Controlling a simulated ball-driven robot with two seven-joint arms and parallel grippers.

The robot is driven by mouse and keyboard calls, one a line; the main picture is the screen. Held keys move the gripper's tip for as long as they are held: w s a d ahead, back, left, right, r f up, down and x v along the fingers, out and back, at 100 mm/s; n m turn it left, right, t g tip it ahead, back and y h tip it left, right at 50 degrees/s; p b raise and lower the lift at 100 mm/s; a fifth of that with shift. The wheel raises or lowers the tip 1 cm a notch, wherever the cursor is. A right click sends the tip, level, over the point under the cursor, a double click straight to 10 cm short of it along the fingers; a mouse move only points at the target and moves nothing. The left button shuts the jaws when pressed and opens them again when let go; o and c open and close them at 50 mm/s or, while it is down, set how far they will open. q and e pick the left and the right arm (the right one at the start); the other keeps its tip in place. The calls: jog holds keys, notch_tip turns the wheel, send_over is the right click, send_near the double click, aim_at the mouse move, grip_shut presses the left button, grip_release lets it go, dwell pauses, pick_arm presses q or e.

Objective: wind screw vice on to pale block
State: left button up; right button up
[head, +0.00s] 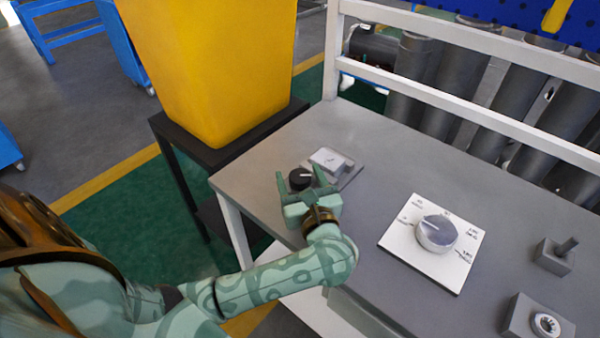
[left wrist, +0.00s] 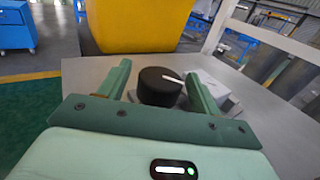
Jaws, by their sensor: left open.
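The screw vice (head: 347,181) lies on the grey table near its left corner, a flat grey base with a black round knob (head: 300,179) that has a white pointer line. The pale block (head: 328,160) sits on the vice just beyond the knob. My left gripper (head: 298,182) is open, with one finger on each side of the knob. In the left wrist view the knob (left wrist: 160,86) stands between the two green fingers, with gaps beside it. The pale block (left wrist: 212,90) is partly hidden behind the right finger. My right gripper is not in view.
A white dial plate (head: 410,250) with a large grey knob (head: 436,233) lies right of the vice. Grey blocks (head: 553,257) stand at the right. A yellow bin (head: 215,70) stands on a black stand beyond the table. A white rail (head: 470,105) runs along the back.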

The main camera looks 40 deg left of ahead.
pick_arm(q)
jog(key=c, duration=1)
jog(key=m+t+h+b, duration=0.1)
jog(key=m+t+h, duration=0.2)
jog(key=shift+a+f, duration=0.1)
jog(key=shift+m+t+h, duration=0.8)
jog(key=shift+t+h, duration=0.1)
jog(key=shift+h, duration=0.3)
jog(key=o, duration=1)
